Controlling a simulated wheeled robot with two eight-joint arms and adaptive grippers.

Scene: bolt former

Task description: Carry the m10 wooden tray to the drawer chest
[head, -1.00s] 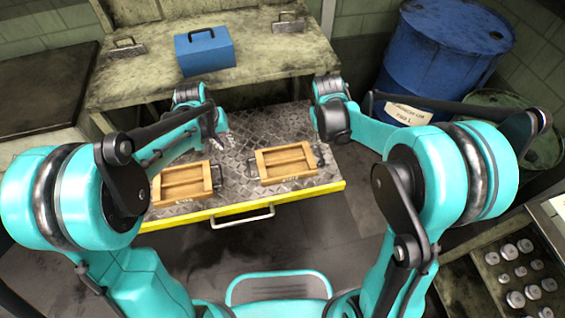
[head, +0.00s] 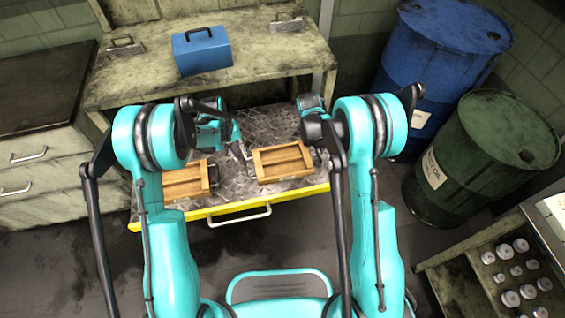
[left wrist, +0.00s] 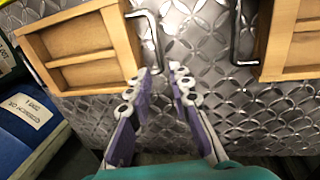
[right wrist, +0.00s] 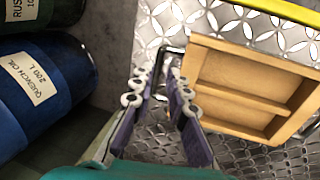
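Two wooden trays with a divider and metal end handles lie on the patterned metal plate; I cannot read their size labels. The right tray (head: 282,160) lies between my grippers, and the left tray (head: 183,182) lies further left. My left gripper (head: 243,154) is open, low between the trays; in the left wrist view its fingertips (left wrist: 167,70) are close to the right tray's (left wrist: 90,58) near handle. My right gripper (head: 318,156) is open at that tray's other end; in the right wrist view its fingertips (right wrist: 158,76) are close around the handle beside the tray (right wrist: 245,98). Neither shows a grasp.
The yellow-edged plate (head: 232,207) has a front pull handle. A bench behind holds a blue toolbox (head: 202,52). A drawer chest (head: 35,165) stands at the left. Blue (head: 440,60) and green (head: 480,155) drums stand at the right, near a shelf of metal parts (head: 515,275).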

